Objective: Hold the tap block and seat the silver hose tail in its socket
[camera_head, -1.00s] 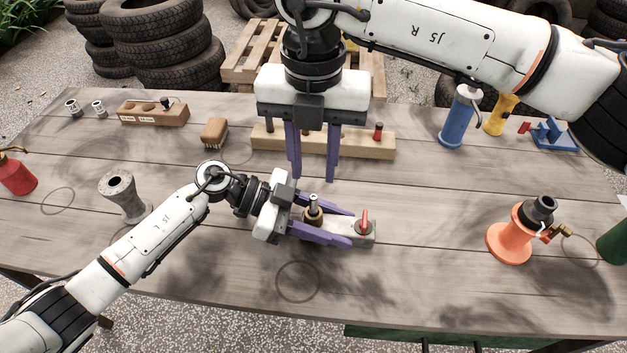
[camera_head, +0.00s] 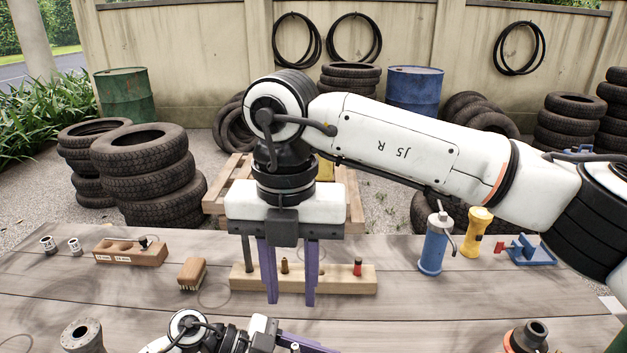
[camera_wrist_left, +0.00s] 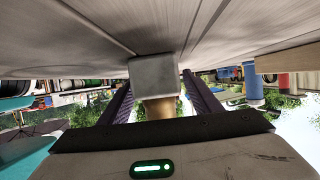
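My left gripper (camera_head: 300,349) is cut off by the bottom edge of the head view. In the left wrist view, which is upside down, its purple fingers (camera_wrist_left: 160,85) lie along both sides of the grey tap block (camera_wrist_left: 155,74) and look shut on it. The block's brass socket (camera_wrist_left: 158,107) stands up between the fingers. My right gripper (camera_head: 290,302) is open and empty, above the table in front of the wooden rack.
The wooden rack (camera_head: 335,281) holds a brass piece (camera_head: 284,266) and a red-topped piece (camera_head: 357,267). A brush (camera_head: 192,274) and a wooden gauge block (camera_head: 128,254) lie left. A blue pump (camera_head: 432,250), yellow torch (camera_head: 477,230) and blue vise (camera_head: 530,253) stand right.

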